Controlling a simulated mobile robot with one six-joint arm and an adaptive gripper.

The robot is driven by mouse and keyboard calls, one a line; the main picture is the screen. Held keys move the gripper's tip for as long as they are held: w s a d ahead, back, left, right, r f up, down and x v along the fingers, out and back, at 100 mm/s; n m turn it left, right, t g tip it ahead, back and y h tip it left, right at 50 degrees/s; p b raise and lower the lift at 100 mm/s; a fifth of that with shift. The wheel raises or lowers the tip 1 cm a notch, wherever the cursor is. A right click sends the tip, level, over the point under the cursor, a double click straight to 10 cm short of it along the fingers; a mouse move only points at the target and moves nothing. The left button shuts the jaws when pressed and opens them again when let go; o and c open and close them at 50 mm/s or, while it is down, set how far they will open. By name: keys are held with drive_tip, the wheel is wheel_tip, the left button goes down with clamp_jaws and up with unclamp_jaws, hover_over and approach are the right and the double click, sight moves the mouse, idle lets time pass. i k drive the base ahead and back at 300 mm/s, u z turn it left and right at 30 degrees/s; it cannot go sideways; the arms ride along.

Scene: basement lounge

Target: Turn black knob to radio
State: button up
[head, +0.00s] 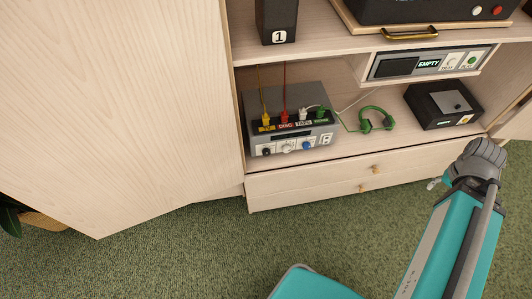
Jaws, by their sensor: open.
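A grey box device (292,97) stands on the left of the open cabinet shelf. Its front panel carries a black knob (266,152) at the left, a white knob (288,147) and a blue knob (307,145). Above them is a row of coloured plugs and labels: yellow, red reading DISC, white seemingly TAPE, and green, too small to read surely. The black knob's pointer direction is too small to tell. My teal and grey arm rises at the lower right, away from the device, with nothing touching the knob. My gripper's fingers cannot be made out.
A green headset (375,119) and a black box (443,105) share the shelf. A panel marked EMPTY (428,64) hangs above. Drawers (320,183) lie below. A large pale cabinet door (120,100) stands at left. Green carpet (210,245) is clear in front.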

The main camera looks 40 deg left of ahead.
sight(265, 152)
drive_tip(key=u, duration=0.05)
drive_tip(key=k, duration=1.65)
drive_tip(key=u, duration=1.05)
drive_tip(key=i, duration=1)
drive_tip(key=z, duration=0.05)
